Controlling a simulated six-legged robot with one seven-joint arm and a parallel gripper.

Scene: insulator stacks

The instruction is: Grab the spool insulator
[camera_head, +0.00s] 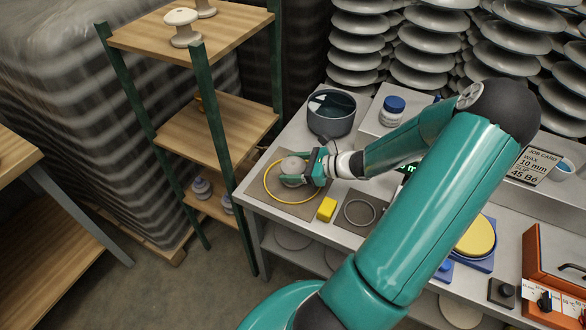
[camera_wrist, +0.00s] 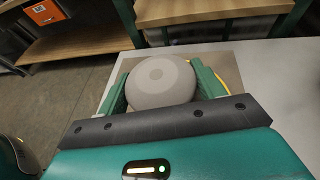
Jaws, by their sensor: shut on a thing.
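The spool insulator (camera_head: 291,166), a grey piece with a round, smooth top, stands upright inside a yellow ring (camera_head: 269,192) on a brown mat (camera_head: 310,211) at the bench's left end. My gripper (camera_head: 304,170) reaches it from the right, with its fingers shut on it. In the wrist view the round grey top (camera_wrist: 160,82) sits between the two green fingers, one on each side. The insulator's lower part is hidden in both views.
A dark pot (camera_head: 331,113) stands behind the gripper, and a yellow block (camera_head: 327,209) lies in front. A grey ring (camera_head: 359,212) is to the right. A wooden shelf (camera_head: 215,133) with green posts stands close left; pale insulators (camera_head: 182,27) sit on top.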

